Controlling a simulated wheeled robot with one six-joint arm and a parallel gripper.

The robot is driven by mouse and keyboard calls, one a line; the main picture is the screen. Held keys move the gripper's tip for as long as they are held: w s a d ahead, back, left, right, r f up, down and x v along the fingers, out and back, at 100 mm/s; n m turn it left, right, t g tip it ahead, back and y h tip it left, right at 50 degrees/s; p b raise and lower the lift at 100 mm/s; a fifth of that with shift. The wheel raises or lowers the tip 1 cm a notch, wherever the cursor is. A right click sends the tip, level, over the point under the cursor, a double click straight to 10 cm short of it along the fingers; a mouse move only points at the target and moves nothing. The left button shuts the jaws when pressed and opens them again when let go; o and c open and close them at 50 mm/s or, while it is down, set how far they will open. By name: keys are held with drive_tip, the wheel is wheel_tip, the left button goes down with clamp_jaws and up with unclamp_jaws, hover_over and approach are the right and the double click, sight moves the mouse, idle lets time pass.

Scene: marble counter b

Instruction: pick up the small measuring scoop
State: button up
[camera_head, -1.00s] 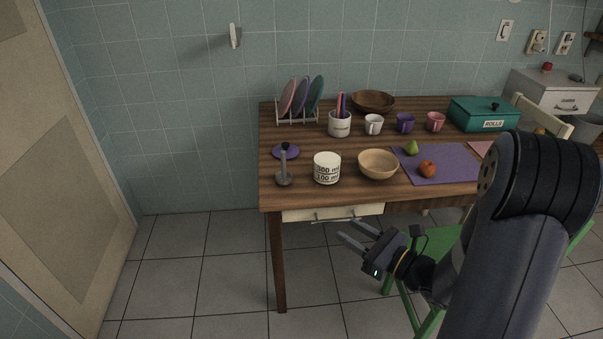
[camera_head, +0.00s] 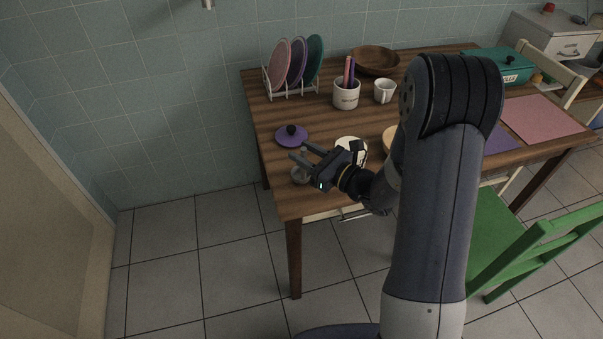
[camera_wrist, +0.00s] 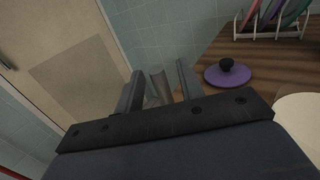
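The small measuring scoop (camera_head: 300,175) is grey and stands at the near left edge of the wooden table. Its cup shows just below my gripper in the head view; the rest is mostly hidden there. In the wrist view its grey handle (camera_wrist: 159,88) rises between the two fingers. My gripper (camera_head: 299,151) reaches in from the right at the scoop's handle. It also shows in the wrist view (camera_wrist: 158,84), with its fingers apart and gaps beside the handle. I cannot tell whether either finger touches it.
A purple lid with a black knob (camera_head: 291,136) lies just behind the scoop. A white tub (camera_head: 351,145) stands close on the right, partly hidden by my gripper. Behind are a plate rack (camera_head: 292,91), a utensil crock (camera_head: 346,94) and a white mug (camera_head: 384,91).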

drive_tip(key=shift+w+a, duration=0.2)
drive_tip(key=shift+c, duration=0.4)
clamp_jaws()
drive_tip(key=shift+r, duration=0.1)
